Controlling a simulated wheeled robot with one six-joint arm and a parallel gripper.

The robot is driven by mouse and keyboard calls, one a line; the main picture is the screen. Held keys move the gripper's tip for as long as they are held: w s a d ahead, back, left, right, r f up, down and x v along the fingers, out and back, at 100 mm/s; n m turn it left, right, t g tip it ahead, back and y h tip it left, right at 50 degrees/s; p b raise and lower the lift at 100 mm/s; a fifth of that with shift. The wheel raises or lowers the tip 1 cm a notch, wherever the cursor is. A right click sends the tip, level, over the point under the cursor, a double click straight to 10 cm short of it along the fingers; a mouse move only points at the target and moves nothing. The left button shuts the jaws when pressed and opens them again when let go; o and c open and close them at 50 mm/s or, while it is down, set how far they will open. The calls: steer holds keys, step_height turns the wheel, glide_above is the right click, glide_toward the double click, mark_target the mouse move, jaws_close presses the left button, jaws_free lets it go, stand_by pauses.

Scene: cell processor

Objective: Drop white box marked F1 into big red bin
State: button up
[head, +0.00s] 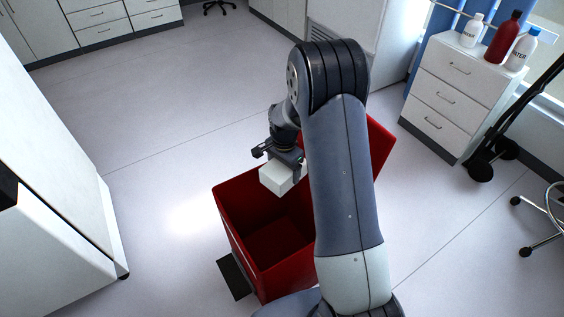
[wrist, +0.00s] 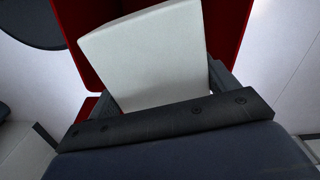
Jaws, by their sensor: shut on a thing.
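A white box (head: 280,178) is held by my gripper (head: 284,160) above the open top of a big red bin (head: 233,232) in the head view. The box also shows in the wrist view (wrist: 150,58), between the two fingers of my gripper (wrist: 165,90). My gripper is shut on the box. No F1 mark can be read on the faces that show. The bin's inside looks empty where it shows; my arm hides its right part. Red walls of the bin also show behind the box in the wrist view (wrist: 230,25).
A white drawer cabinet (head: 450,95) with bottles (head: 500,40) on top stands at the right. A white machine (head: 50,200) stands at the left. A wheeled chair (head: 545,215) is at the right edge. The floor left of the bin is clear.

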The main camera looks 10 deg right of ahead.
steer(key=w+r+m, duration=0.1)
steer(key=r+m+b, duration=0.1)
steer(key=r+m, duration=0.1)
steer(key=shift+w+r, duration=0.1)
steer(key=shift+w, duration=0.3)
step_height(320, 180, down, 10)
steer(key=b, duration=0.7)
steer(key=shift+r, duration=0.1)
steer(key=o, duration=1.3)
step_height(320, 180, up, 11)
steer(key=shift+f+p, duration=0.1)
steer(key=shift+p, duration=0.6)
